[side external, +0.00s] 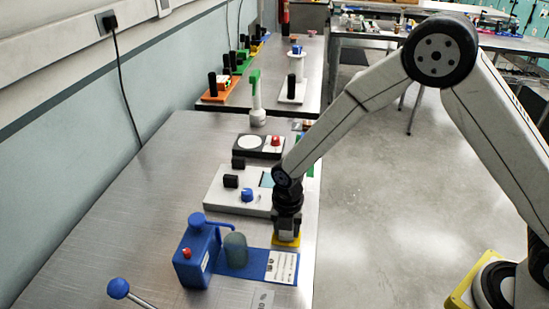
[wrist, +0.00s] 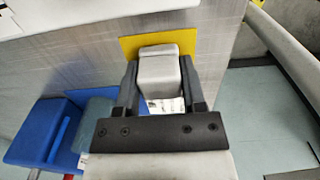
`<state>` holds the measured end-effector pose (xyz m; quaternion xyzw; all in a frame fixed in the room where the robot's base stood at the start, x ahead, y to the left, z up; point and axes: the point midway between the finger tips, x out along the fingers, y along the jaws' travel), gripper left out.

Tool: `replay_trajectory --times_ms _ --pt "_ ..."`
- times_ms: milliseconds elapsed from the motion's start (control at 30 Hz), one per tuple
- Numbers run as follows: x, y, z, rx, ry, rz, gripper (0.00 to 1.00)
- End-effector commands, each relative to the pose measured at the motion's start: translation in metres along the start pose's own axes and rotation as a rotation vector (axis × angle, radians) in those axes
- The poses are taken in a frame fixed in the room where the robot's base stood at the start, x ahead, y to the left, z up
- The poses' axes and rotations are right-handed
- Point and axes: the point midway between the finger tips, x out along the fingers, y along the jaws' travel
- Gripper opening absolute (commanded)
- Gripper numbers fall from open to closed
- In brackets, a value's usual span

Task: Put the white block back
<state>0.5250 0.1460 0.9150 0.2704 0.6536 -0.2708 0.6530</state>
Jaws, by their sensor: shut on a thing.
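A white block (wrist: 159,70) is between the two fingers of my gripper (wrist: 158,95) in the wrist view. Its top looks light grey and rounded at the edges. My gripper is shut on it. A yellow pad (wrist: 187,42) shows behind and around the block in that view; I cannot tell whether the block touches it. In the side view my gripper (side external: 287,232) points down just above the yellow pad (side external: 287,241), near the table's right edge. The block is mostly hidden there by the fingers.
A blue dispenser (side external: 192,256) on a blue base with a grey-green cup (side external: 236,250) stands left of my gripper. A white panel (side external: 222,198) with a blue knob (side external: 247,195) lies just behind. The table (side external: 110,215) is clear at left.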

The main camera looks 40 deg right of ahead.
Motion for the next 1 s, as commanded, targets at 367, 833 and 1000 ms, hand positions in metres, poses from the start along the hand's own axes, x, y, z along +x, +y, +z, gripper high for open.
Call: replay_trajectory --times_ms 367,833,1000 --pt "0.0026 0.0003 0.0001 0.000 -0.001 0.001 0.00" --pt "0.0024 0.0003 0.0001 0.000 -0.001 0.001 0.87" --pt "-0.0018 0.0003 0.0001 0.000 -0.001 0.001 0.87"
